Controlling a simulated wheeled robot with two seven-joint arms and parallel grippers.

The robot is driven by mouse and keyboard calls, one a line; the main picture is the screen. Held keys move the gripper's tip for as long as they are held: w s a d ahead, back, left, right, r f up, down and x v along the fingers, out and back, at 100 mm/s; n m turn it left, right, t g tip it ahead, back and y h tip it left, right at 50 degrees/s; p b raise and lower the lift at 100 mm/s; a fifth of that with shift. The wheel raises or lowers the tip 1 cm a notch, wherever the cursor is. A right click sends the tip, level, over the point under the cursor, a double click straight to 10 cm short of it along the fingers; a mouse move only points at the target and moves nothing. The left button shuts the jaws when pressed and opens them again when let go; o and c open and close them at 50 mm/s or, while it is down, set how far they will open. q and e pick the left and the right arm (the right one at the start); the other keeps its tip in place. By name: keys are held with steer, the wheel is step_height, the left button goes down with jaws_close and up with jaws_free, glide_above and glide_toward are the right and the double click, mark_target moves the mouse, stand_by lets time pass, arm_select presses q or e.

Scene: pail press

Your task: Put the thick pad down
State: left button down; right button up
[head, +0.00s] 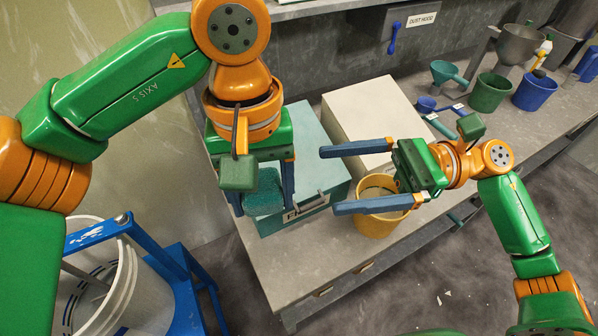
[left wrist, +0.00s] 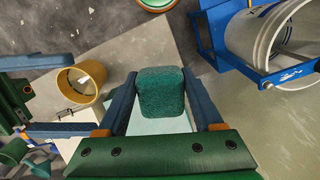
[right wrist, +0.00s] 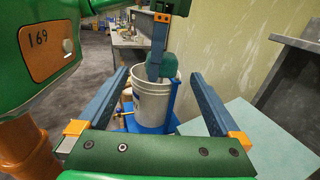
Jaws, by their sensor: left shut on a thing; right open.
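The thick pad (head: 264,193) is a teal, rough-textured block with rounded corners. My left gripper (head: 265,200) is shut on it, and the left wrist view shows the pad (left wrist: 161,92) between the two blue fingers. In the head view the pad is in front of the teal box (head: 318,165); I cannot tell whether it touches the box. My right gripper (head: 338,180) is open and empty, with its fingers pointing left, above the yellow pail (head: 378,222). The right wrist view shows the white bucket (right wrist: 150,105) beyond its open fingers.
A pale box (head: 365,105) stands beside the teal box on the grey bench (head: 270,265). The white bucket (head: 125,290) sits in a blue frame (head: 170,260) at the lower left. A green pail (head: 489,93) and blue pail (head: 534,92) stand further back right.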

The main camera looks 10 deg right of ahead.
steer(key=a, duration=1.2)
steer(key=shift+w, duration=0.35)
steer(key=shift+d, duration=0.1)
steer(key=c, duration=1.2)
arm_select(q)
jaws_free()
arm_select(e)
steer(key=shift+c, duration=1.2)
